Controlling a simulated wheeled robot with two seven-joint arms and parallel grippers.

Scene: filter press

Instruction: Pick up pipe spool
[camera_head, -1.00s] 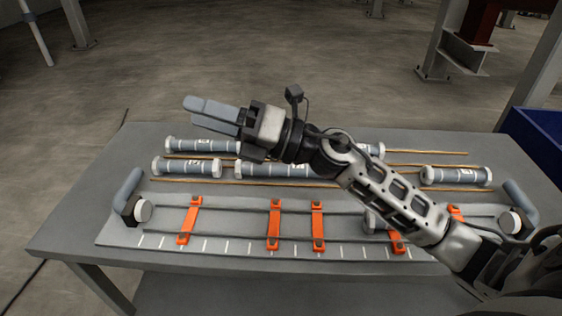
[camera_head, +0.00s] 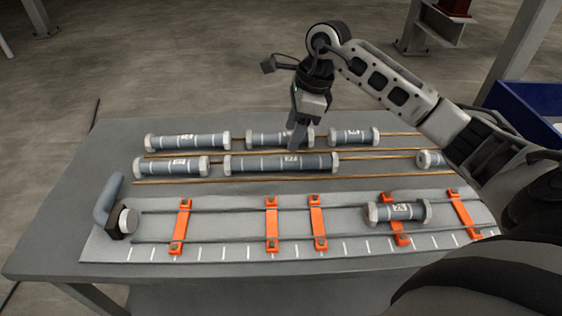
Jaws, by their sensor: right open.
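Grey pipe spools with white end flanges and pale labels lie in two rows on the table. The back row has a left spool (camera_head: 188,141), a middle spool (camera_head: 266,139) and a right spool (camera_head: 353,137). The nearer row has a short spool (camera_head: 172,167), a long spool (camera_head: 265,164) and one at the right (camera_head: 430,159), partly hidden by my arm. Another short spool (camera_head: 398,212) lies on the jig rails. My right gripper (camera_head: 298,138) points down, open, over the middle spool and the long spool, covering part of the middle one. Contact cannot be told. My left gripper is not in view.
The jig plate (camera_head: 160,250) with orange clamps (camera_head: 271,225) and white tick marks fills the table's front. A grey elbow (camera_head: 110,203) stands at its left end. Thin brown strips (camera_head: 200,181) run along the spool rows. A blue bin (camera_head: 520,110) stands at right.

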